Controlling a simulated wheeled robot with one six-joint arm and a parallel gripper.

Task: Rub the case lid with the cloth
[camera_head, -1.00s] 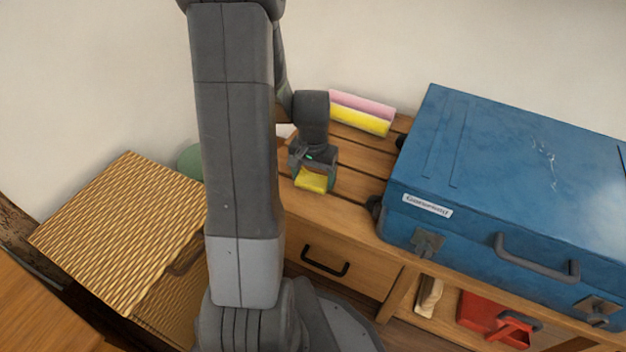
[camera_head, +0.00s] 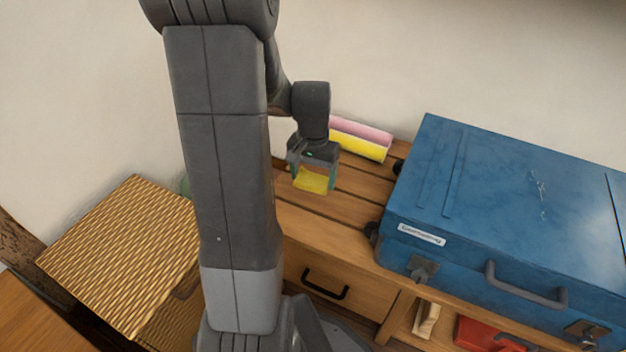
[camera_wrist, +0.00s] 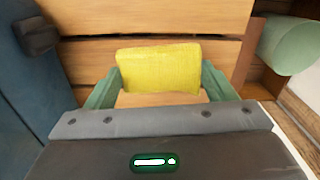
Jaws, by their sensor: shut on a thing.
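The yellow cloth (camera_head: 311,181) is a small folded pad between the jaws of my gripper (camera_head: 313,177). In the wrist view the cloth (camera_wrist: 160,68) spans between the two green fingers of my gripper (camera_wrist: 160,85), with slatted wood beyond it. My gripper is shut on the cloth over the left part of the wooden bench, left of the case; I cannot tell the exact gap to the slats. The blue case (camera_head: 400,268) stands on the right of the bench, its scuffed lid (camera_head: 500,185) closed on top. The cloth is apart from the lid.
Pink and yellow rolls (camera_head: 358,139) lie at the back of the slatted bench (camera_head: 360,185) near the wall. A woven basket (camera_head: 120,255) stands at left. The case's dark handle (camera_head: 525,290) juts from its front. A red object (camera_head: 480,335) sits on the lower shelf.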

